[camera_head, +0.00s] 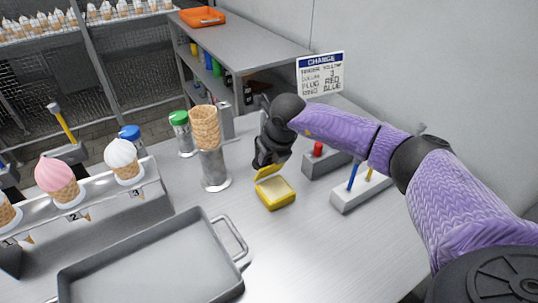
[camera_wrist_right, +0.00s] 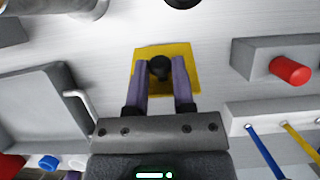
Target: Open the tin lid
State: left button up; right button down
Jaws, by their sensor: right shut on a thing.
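The yellow tin (camera_head: 275,193) sits on the grey table with its pale inside showing from above. Its yellow lid (camera_head: 268,172) stands tilted up along the tin's far edge, under my right gripper (camera_head: 268,160). In the right wrist view, the lid (camera_wrist_right: 188,60) shows as a yellow square with a dark knob (camera_wrist_right: 159,68) between the two purple fingers. My right gripper (camera_wrist_right: 159,75) is shut on the knob. My left gripper is not in view.
A cone stack on a metal cylinder (camera_head: 214,170) stands left of the tin. A grey tray (camera_head: 150,265) lies front left. Grey blocks with a red plug (camera_head: 318,149) and blue and yellow rods (camera_head: 352,176) stand to the right. The front right table is clear.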

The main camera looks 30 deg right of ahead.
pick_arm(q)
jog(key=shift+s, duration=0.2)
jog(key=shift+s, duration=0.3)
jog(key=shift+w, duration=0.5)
pick_arm(e)
jog(key=shift+w, duration=0.1)
